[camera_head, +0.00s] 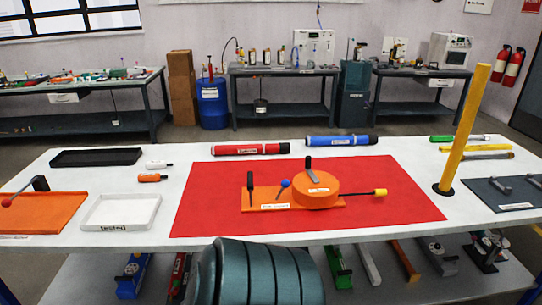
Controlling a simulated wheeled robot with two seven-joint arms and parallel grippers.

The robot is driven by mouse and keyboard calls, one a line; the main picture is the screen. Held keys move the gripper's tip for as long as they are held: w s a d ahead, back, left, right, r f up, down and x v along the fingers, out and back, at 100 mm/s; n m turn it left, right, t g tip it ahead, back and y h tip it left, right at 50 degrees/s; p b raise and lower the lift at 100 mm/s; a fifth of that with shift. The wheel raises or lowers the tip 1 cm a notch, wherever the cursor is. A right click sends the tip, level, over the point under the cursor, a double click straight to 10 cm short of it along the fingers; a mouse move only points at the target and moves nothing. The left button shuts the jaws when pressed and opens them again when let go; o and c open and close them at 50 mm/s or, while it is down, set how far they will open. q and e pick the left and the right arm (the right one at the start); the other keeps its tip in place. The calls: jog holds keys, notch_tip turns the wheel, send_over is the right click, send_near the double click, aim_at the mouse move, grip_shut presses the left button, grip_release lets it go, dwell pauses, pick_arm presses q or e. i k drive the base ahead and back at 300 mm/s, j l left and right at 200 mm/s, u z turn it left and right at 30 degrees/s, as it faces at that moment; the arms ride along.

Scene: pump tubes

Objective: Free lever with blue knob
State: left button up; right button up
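An orange pump assembly lies on the red mat (225,192) in the middle of the white table. It has a flat orange base (330,205) and a round orange drum (325,198). The lever with the blue knob (285,183) stands tilted on the base, just left of the drum. An upright black lever (250,188) stands to its left. A dark handle (311,170) rises from the drum, and a rod with a yellow knob (380,192) sticks out to the right. Neither of my grippers is in view.
A white "tested" tray (155,212), an orange tray (40,222) and a black tray (95,157) lie left. Red (250,149) and blue (340,140) tubes lie behind the mat. A tall yellow tube (465,130) stands right. A teal ribbed shape blocks the lower middle.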

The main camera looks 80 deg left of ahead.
aim_at(286, 183)
jog(key=u, duration=2.5)
